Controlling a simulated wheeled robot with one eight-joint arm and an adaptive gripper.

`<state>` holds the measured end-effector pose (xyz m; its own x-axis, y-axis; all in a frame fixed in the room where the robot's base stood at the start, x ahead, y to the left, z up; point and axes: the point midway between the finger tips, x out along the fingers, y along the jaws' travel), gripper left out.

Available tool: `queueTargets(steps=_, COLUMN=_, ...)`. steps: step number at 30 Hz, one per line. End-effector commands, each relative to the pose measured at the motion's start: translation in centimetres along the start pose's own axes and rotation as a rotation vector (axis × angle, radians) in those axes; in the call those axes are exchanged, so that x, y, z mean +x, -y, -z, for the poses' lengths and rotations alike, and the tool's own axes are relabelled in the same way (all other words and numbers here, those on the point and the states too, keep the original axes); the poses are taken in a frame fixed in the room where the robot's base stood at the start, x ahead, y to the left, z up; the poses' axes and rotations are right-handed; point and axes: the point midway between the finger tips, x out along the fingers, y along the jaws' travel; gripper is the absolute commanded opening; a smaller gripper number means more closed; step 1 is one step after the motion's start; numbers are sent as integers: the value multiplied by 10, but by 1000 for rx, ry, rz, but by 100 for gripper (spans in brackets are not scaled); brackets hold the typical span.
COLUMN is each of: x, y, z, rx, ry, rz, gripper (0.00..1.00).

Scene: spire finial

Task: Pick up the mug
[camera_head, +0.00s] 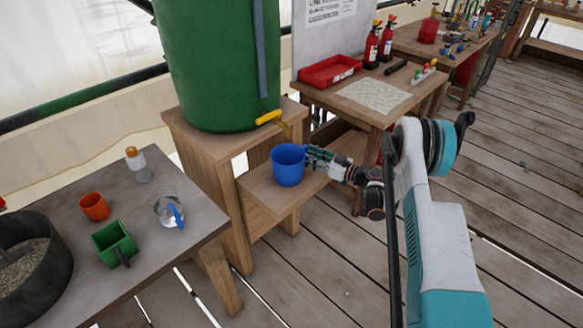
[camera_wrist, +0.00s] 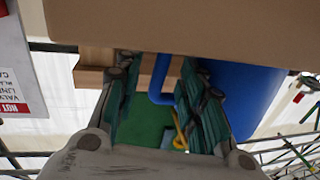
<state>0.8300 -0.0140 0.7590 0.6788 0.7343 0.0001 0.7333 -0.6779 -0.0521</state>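The blue mug (camera_head: 288,165) stands upright on a low wooden ledge (camera_head: 262,190) below the green barrel. My gripper (camera_head: 312,157) is level with it, close against its right side in the head view. In the wrist view, my gripper (camera_wrist: 162,105) has its two fingers spread apart. The mug's blue handle (camera_wrist: 158,82) shows in the gap between them. The mug body (camera_wrist: 245,88) is behind and beside the right finger, which hides part of it. I cannot tell whether the fingers touch the mug.
The green barrel (camera_head: 218,65) with a yellow tap (camera_head: 268,117) stands above the mug on a wooden stand. A grey table (camera_head: 70,275) at left bears an orange cup (camera_head: 94,206), a green square cup (camera_head: 115,243) and a glass jug (camera_head: 168,210). A red tray (camera_head: 329,71) sits behind.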

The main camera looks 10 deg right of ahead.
Motion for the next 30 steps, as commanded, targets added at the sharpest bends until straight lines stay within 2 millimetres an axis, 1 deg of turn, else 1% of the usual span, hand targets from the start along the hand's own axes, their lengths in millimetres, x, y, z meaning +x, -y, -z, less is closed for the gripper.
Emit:
queueTargets(steps=1, x=0, y=0, z=0, rx=0, ry=0, rz=0, gripper=36)
queueTargets(steps=2, x=0, y=0, z=0, rx=0, ry=0, rz=0, gripper=30)
queueTargets(steps=3, x=0, y=0, z=0, rx=0, ry=0, rz=0, gripper=21)
queueTargets(steps=6, x=0, y=0, z=0, rx=0, ry=0, rz=0, gripper=0)
queueTargets(steps=20, x=0, y=0, z=1, rx=0, ry=0, rz=1, gripper=0)
queueTargets(steps=26, x=0, y=1, z=6, rx=0, ry=0, rz=1, gripper=0)
queueTargets(steps=30, x=0, y=1, z=14, rx=0, ry=0, rz=1, gripper=0)
